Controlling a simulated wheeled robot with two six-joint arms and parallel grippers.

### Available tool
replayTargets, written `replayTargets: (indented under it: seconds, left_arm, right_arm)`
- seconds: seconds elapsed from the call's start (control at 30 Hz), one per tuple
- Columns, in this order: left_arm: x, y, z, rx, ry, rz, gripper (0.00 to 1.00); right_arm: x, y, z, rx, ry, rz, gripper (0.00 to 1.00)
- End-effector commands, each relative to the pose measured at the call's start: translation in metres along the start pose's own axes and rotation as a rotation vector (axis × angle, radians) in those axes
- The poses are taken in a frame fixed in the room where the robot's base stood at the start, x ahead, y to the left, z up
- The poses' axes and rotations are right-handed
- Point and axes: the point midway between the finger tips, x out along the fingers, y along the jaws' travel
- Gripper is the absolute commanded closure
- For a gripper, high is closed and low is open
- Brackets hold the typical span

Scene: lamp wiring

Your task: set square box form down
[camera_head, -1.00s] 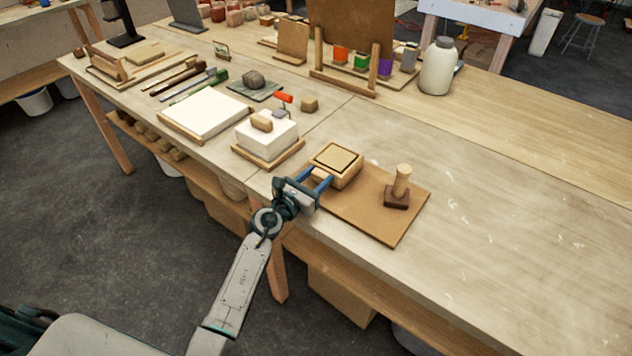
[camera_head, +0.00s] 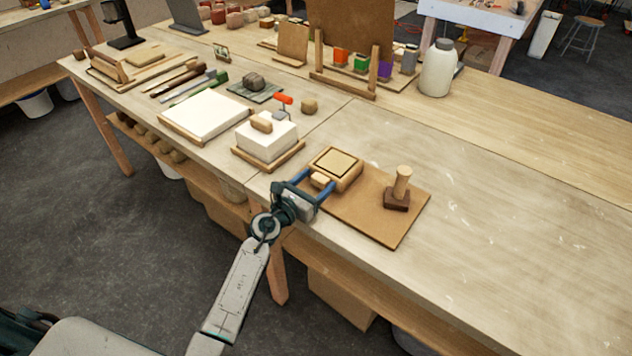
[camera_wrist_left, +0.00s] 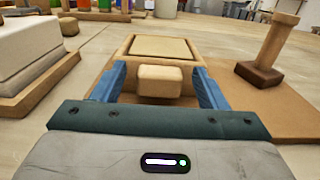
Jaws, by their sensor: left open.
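The square box form (camera_head: 337,165) is a low wooden frame with a tan panel on top and a small block handle (camera_head: 321,180) on its near side. It rests on the left part of the brown board, level. My left gripper (camera_head: 314,187) is open, with its blue fingers on either side of the handle and clear of it. In the left wrist view the box form (camera_wrist_left: 160,50) lies straight ahead, with the handle (camera_wrist_left: 159,81) between the spread fingers. My right gripper is not in view.
The brown board (camera_head: 375,225) also carries a wooden stamp with an upright handle (camera_head: 400,185). A white block on a wooden base (camera_head: 265,140) stands to the left. A white jar (camera_head: 438,68) stands behind. The table's right side is clear.

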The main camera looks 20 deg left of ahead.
Motion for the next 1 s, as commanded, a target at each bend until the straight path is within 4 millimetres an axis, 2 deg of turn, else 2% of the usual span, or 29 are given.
replayTargets:
  seconds: [0.3,0.5,0.7,1.0]
  left_arm:
    - [-0.067,0.000,-0.004,0.004,0.005,-0.001,0.33]
    - [-0.100,0.000,-0.003,0.002,0.003,0.000,0.33]
    - [-0.114,0.000,-0.001,0.000,0.002,-0.001,0.33]
    - [-0.115,0.000,0.000,-0.035,-0.006,0.002,0.33]
  right_arm:
    - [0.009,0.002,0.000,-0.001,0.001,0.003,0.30]
    - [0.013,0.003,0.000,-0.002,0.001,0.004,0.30]
    - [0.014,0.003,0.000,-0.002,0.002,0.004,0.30]
    - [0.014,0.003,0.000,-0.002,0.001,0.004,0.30]
